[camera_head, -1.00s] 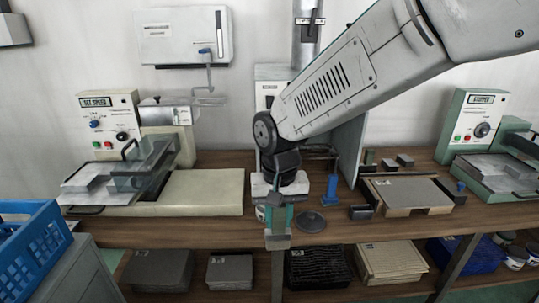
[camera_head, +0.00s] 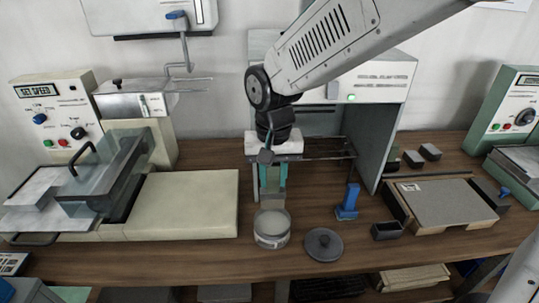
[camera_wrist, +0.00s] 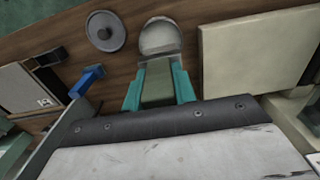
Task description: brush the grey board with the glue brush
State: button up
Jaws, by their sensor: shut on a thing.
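My gripper (camera_head: 272,185) has teal fingers shut on the glue brush (camera_head: 271,200), which shows as a flat grey-green block between them. The brush also shows in the wrist view (camera_wrist: 158,84). Its lower end is at the far rim of a white glue pot (camera_head: 271,229); I cannot tell whether it is inside the pot or behind it. The pot shows beyond the fingertips in the wrist view (camera_wrist: 160,38). The grey board (camera_head: 441,203) lies flat on a light base at the right, well apart from my gripper. It shows partly at the wrist view's left edge (camera_wrist: 14,90).
A dark round lid (camera_head: 323,245) lies right of the pot. A blue upright piece (camera_head: 347,202) and a small dark box (camera_head: 387,231) stand between the pot and the board. A cream machine (camera_head: 185,205) is to the left. A grey cabinet (camera_head: 375,120) stands behind.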

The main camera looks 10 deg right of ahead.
aim_at(272, 204)
jog(key=shift+w+f, duration=0.15)
jog(key=shift+w, duration=0.25)
jog(key=shift+f, duration=4.9)
jog(key=shift+r, duration=4.6)
